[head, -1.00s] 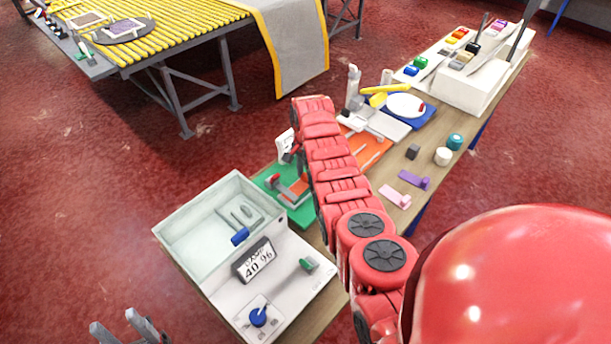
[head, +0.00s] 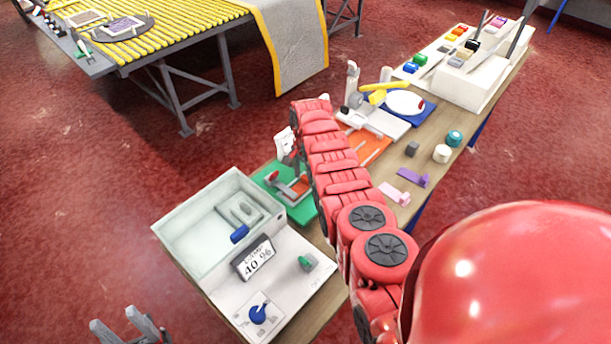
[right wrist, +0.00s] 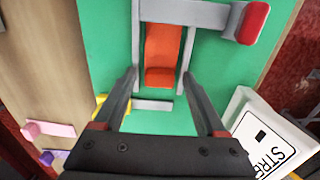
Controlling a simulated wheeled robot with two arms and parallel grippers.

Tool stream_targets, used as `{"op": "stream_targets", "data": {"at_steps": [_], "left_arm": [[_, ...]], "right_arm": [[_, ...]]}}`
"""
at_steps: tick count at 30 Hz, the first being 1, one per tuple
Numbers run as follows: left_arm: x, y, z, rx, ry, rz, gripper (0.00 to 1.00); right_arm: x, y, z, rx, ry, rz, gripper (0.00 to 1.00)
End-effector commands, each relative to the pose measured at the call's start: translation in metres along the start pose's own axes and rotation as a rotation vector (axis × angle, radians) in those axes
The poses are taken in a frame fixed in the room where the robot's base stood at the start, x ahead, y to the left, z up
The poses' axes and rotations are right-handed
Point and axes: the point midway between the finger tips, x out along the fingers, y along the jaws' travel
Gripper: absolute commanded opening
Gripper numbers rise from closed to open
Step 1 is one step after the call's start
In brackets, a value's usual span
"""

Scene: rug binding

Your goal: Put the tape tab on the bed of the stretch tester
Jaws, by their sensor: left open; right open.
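The stretch tester is a green board (right wrist: 215,75) with a grey frame, two side rails and a red-ended bar; in the head view its green board (head: 266,180) is partly covered by my right arm. An orange tab (right wrist: 163,48), likely the tape tab, lies between the rails, its raised block at the near end. It also shows in the head view (head: 299,187). My right gripper (right wrist: 160,78) is open, its fingers either side of the tab's near end, with visible gaps. In the head view it is hidden. My left gripper (head: 130,324) is open and empty at the bottom left.
A pink tab (head: 395,194) and a purple tab (head: 413,178) lie on the wooden bench. A white sign (right wrist: 268,140) stands near the right finger. An orange mat (head: 374,147) lies behind.

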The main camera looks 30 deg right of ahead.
Motion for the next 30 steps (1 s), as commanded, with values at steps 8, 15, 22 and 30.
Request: {"op": "stream_targets", "data": {"at_steps": [8,15,22,30], "left_arm": [[0.002,0.0,0.0,0.0,0.0,0.0,0.5],[-0.005,0.0,0.001,0.0,0.0,0.0,0.5],[-0.024,0.001,0.004,0.0,0.0,0.0,0.5],[-0.007,0.0,0.001,0.0,0.0,0.0,0.5]], "right_arm": [[-0.009,-0.001,0.0,0.001,0.0,0.0,0.74],[-0.038,-0.001,-0.001,0.001,0.003,-0.004,0.74],[-0.091,-0.002,-0.001,-0.001,0.005,-0.007,0.74],[-0.123,0.0,0.0,0.001,0.001,0.001,0.74]]}}
